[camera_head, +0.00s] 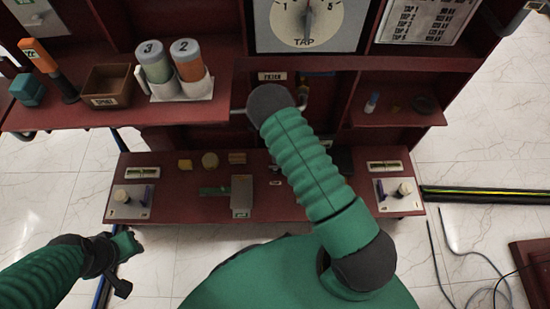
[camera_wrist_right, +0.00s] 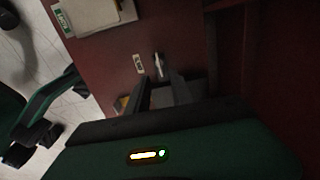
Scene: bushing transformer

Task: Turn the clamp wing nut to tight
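In the right wrist view, a small pale upright piece (camera_wrist_right: 158,64), possibly the wing nut, stands on the dark red surface beside a small label (camera_wrist_right: 138,63). My right gripper (camera_wrist_right: 163,88) has two dark fingers apart, pointing toward that piece. I see nothing clearly held between them, and contact cannot be told. In the head view my right forearm hides this gripper and the piece. A small label (camera_head: 275,182) shows on the lower bench beside the forearm. My left gripper (camera_head: 124,266) hangs at the lower left, off the bench's front corner; its finger opening is unclear.
The lower bench (camera_head: 170,208) carries a grey box (camera_head: 242,195), yellow blocks (camera_head: 209,160) and corner plates (camera_head: 400,195). The upper shelf (camera_head: 90,115) holds canisters (camera_head: 188,62) and a brown bin (camera_head: 107,86). A tap dial (camera_head: 305,20) is above. Cables (camera_head: 465,250) lie on the floor at right.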

